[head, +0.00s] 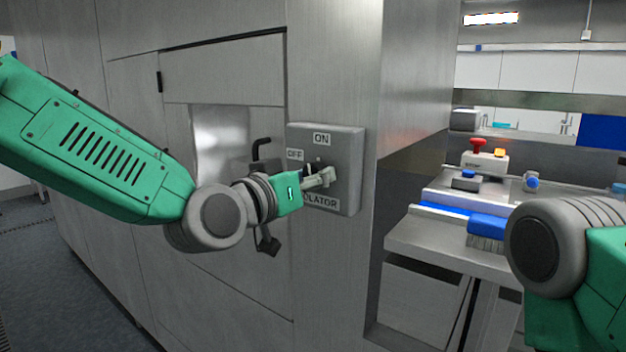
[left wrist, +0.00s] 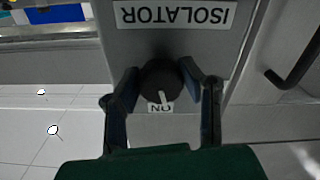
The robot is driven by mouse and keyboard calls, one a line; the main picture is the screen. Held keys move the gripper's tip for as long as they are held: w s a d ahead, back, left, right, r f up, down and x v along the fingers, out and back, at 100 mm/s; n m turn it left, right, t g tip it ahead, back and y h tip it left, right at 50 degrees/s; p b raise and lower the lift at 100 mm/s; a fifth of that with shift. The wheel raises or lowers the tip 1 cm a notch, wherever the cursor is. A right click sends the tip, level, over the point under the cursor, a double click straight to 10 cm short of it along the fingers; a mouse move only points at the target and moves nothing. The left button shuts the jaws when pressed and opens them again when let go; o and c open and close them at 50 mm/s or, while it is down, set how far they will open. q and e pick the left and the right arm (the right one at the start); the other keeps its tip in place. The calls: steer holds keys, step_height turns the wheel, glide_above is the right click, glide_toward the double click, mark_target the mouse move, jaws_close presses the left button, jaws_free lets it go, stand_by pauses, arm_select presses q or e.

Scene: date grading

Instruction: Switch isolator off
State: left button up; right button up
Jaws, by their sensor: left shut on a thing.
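The isolator is a grey box (head: 348,145) on the steel cabinet wall, with labels ON at the top, OFF at the left and ISOLATOR at the bottom. Its round black knob (left wrist: 158,80) shows in the left wrist view, where the box appears upside down. The knob's white pointer line points to the ON label (left wrist: 160,107). My left gripper (head: 325,176) is at the front of the box, shut on the knob with one finger on each side. In the head view the gripper mostly hides the knob. My right gripper is out of view.
A black handle (head: 261,147) sticks out of the cabinet left of the box. On the right, a steel bench (head: 425,234) holds a blue brush (head: 487,228) and a control box with a red button (head: 478,143). My right arm is at the right edge.

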arm_select(q)
steer(key=n+b, duration=0.1)
steer(key=n, duration=0.4)
steer(key=shift+n, duration=0.3)
steer(key=n+b, duration=0.2)
steer(key=n, duration=0.3)
steer(key=shift+n, duration=0.4)
steer(key=o, duration=1.1)
steer(key=shift+o, duration=0.3)
steer(key=shift+w, duration=0.15)
